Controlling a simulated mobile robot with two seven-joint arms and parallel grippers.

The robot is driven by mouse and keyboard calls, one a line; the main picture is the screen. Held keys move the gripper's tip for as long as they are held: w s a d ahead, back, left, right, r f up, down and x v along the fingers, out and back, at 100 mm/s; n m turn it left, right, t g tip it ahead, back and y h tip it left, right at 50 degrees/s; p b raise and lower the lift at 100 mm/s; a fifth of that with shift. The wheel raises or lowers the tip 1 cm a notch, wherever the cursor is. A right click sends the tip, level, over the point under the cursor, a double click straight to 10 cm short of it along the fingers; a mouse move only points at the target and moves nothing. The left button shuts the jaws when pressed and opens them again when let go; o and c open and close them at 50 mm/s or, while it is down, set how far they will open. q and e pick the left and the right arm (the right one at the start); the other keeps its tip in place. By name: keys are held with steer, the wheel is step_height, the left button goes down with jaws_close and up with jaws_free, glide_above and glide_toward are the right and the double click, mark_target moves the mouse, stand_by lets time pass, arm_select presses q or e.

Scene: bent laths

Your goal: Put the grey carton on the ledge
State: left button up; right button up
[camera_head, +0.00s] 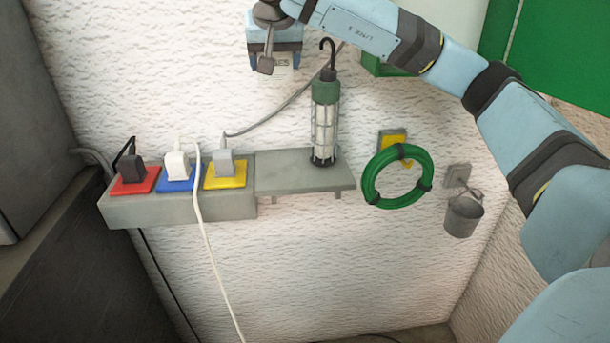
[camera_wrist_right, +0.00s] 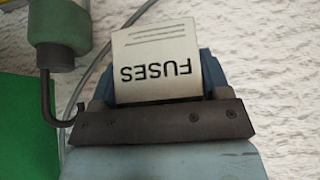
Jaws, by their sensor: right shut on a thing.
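My right gripper (camera_head: 275,62) is shut on the pale grey carton (camera_head: 280,72), high in front of the wall, above and left of the lamp. The carton, printed "FUSES", also shows in the right wrist view (camera_wrist_right: 155,50), between the blue fingers and upside down in the picture. The grey ledge (camera_head: 290,174) juts from the wall below the gripper, clear of the carton. My left gripper is not in view.
A caged green lamp (camera_head: 325,115) with a hook stands on the ledge's right part. Plugs in red, blue and yellow sockets (camera_head: 225,175) sit left, with a grey cord rising behind the lamp. A green hose coil (camera_head: 397,176) and metal cup (camera_head: 463,214) hang right. The ledge is bare left of the lamp.

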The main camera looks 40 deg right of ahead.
steer(key=shift+d+r, duration=0.25)
steer(key=shift+d, duration=0.05)
step_height(320, 180, down, 20)
steer(key=b, duration=0.3)
steer(key=shift+r, duration=0.25)
steer(key=shift+f, duration=0.15)
steer(key=o, duration=0.9)
steer(key=shift+o, duration=0.2)
